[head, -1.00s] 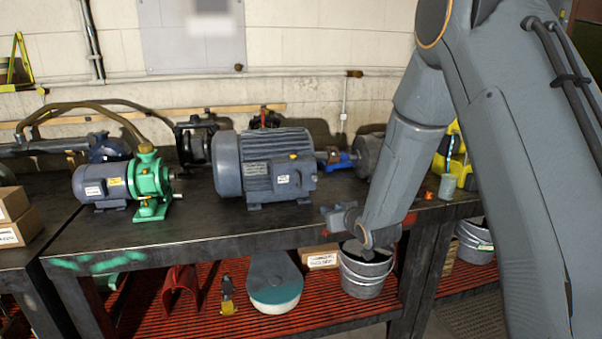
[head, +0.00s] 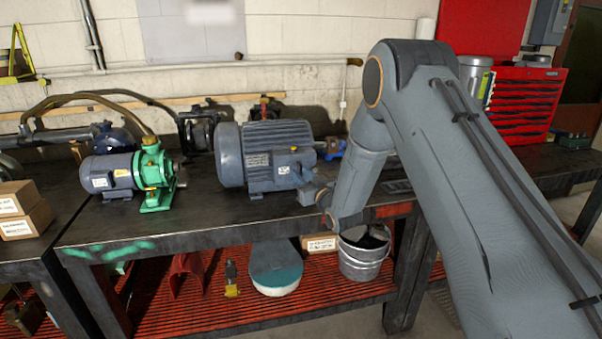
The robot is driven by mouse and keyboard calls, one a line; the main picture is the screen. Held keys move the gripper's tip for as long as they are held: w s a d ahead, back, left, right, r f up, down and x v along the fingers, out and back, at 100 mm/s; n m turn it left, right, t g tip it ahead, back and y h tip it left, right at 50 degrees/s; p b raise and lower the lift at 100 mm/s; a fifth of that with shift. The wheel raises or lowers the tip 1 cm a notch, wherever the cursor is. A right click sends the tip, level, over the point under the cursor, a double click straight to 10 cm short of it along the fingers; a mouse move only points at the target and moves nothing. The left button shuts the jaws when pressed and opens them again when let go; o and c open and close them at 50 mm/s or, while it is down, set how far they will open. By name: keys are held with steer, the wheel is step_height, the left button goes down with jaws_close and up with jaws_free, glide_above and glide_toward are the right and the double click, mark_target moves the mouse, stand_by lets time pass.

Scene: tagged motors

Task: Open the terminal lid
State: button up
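The large grey-blue motor (head: 266,158) stands on the dark workbench in the head view. Its terminal box (head: 286,170) sticks out on the front right side, with a pale label and a small yellow part near its top. My gripper (head: 308,195) is just below and right of the terminal box, near the bench's front edge. It looks close to the box, but I cannot tell whether they touch. The fingers are small and partly merged with the wrist, so their opening is unclear. My arm hides the bench right of the motor.
A smaller motor with a green pump (head: 152,178) stands to the left on the workbench (head: 210,221). A blue part (head: 333,149) lies behind my wrist. A metal bucket (head: 362,255) is on the red lower shelf. A red tool chest (head: 524,106) stands at the right.

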steer(key=shift+w+a, duration=0.1)
steer(key=shift+w, duration=0.1)
jaws_close()
stand_by(1.4)
